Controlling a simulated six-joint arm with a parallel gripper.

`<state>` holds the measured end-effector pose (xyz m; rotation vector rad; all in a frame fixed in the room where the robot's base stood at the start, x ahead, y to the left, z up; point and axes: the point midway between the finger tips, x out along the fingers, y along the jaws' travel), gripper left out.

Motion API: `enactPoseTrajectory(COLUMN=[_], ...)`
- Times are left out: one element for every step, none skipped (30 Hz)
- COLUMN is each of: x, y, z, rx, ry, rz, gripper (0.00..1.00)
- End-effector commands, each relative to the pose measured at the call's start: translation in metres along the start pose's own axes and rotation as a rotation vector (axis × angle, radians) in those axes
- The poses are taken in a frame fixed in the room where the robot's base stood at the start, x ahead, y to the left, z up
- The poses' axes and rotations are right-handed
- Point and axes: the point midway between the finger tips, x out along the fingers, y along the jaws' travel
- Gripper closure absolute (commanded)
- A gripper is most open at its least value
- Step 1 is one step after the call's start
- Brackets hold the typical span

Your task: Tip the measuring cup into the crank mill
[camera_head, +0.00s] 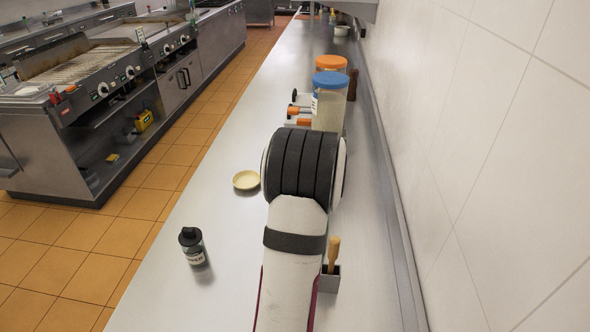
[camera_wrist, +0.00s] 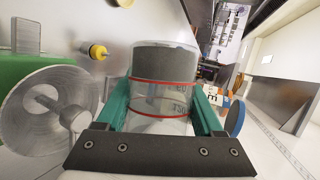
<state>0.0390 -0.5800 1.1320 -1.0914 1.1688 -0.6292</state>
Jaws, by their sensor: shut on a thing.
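My gripper (camera_wrist: 162,90) shows in the wrist view, its teal fingers shut on the clear measuring cup (camera_wrist: 165,103). The cup has red bands and dark markings, and dark grey matter shows in its far part. The cup appears apart from the metal part. In the head view my arm hides the gripper, cup and mill.
A blue-lidded jar (camera_head: 328,105) and an orange-lidded jar (camera_head: 331,63) stand beyond my arm near the wall. A small dish (camera_head: 246,180) and a dark bottle (camera_head: 194,247) stand left. A grey holder (camera_head: 330,280) with a wooden-handled item stands right. The counter's left side is mostly clear.

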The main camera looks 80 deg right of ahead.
Motion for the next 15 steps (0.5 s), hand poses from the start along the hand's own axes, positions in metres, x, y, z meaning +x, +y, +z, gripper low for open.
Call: enactPoseTrajectory(x=[-0.002, -0.003, -0.004, -0.005, -0.006, -0.007, -0.009, -0.009, -0.011, -0.012, -0.013, -0.014, -0.014, -0.015, -0.016], y=[-0.002, -0.003, -0.005, -0.007, -0.009, -0.011, -0.012, -0.013, -0.015, -0.017, -0.018, -0.019, -0.02, -0.021, -0.022], z=[-0.002, -0.003, -0.003, -0.004, -0.005, -0.006, -0.007, -0.008, -0.009, -0.01, -0.011, -0.012, -0.013, -0.014, -0.015], rx=[0.05, 0.085, 0.132, 0.168, 0.202, 0.25, 0.286, 0.32, 0.363, 0.393, 0.423, 0.458, 0.481, 0.502, 0.527], ry=[-0.019, -0.036, -0.058, -0.073, -0.09, -0.11, -0.125, -0.141, -0.161, -0.175, -0.187, -0.204, -0.215, -0.223, -0.233], rz=[-0.021, -0.035, -0.055, -0.07, -0.085, -0.105, -0.119, -0.133, -0.152, -0.165, -0.178, -0.192, -0.202, -0.211, -0.222], gripper=[0.89, 0.89, 0.89, 0.89, 0.89, 0.89, 0.89, 0.89, 0.89, 0.89, 0.89, 0.89, 0.89, 0.89, 0.89])
